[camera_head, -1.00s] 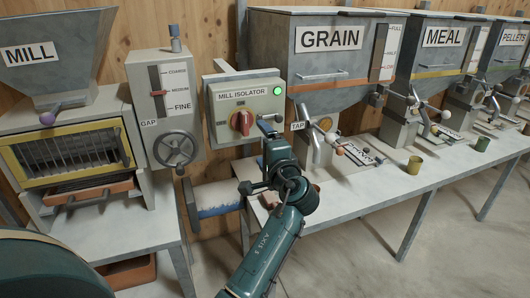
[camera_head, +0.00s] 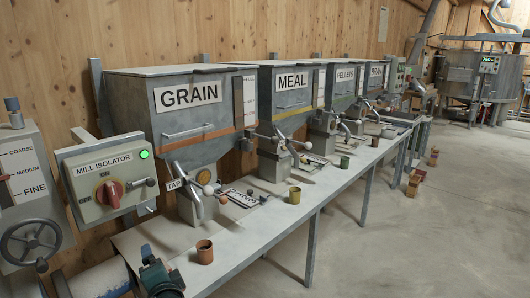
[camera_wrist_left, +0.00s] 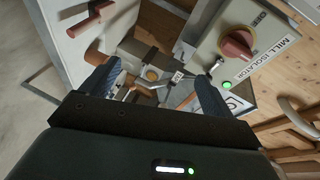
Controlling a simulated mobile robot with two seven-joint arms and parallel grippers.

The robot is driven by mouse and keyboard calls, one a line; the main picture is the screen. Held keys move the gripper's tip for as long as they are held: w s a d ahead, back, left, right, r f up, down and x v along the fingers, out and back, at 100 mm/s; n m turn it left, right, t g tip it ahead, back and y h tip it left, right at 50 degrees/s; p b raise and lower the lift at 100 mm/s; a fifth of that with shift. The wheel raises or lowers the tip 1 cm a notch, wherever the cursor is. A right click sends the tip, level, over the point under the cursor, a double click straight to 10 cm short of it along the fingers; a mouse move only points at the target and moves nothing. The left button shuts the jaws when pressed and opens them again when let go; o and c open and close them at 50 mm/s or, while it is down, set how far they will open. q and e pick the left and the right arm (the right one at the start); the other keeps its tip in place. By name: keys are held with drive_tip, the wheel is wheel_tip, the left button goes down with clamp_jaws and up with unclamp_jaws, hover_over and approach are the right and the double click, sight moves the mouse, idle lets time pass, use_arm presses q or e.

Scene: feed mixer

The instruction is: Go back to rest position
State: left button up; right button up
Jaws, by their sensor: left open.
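My left gripper (camera_wrist_left: 160,75) shows in the left wrist view with its two dark blue fingers apart and nothing visible between them. Part of my green left arm shows at the bottom left of the head view, in front of the bench. The mill isolator box (camera_head: 105,183), with a red knob and a lit green lamp, is above it on the wall. The isolator also shows tilted at the upper right of the wrist view (camera_wrist_left: 265,25), beyond the fingers. My right gripper is in neither view.
A long bench (camera_head: 235,245) carries hoppers labelled grain (camera_head: 180,115), meal and pellets. A brown cup (camera_head: 204,252) stands near its front edge, with a yellowish cup (camera_head: 295,195) farther along.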

use_arm(q)
drive_tip(key=s+d+f+h, duration=0.55)
drive_tip(key=s+f, duration=0.25)
drive_tip(key=f, duration=0.3)
drive_tip(key=s+d+f+n+g+h, duration=0.1)
drive_tip(key=s+d+f+n+h, duration=0.2)
drive_tip(key=s, duration=0.5)
drive_tip(key=s+d+f+n+g+h, duration=0.1)
drive_tip(key=s+d+f+n+h, duration=0.2)
drive_tip(key=s, duration=0.5)
drive_tip(key=shift+s+d, duration=0.25)
drive_tip(key=shift+d, duration=0.1)
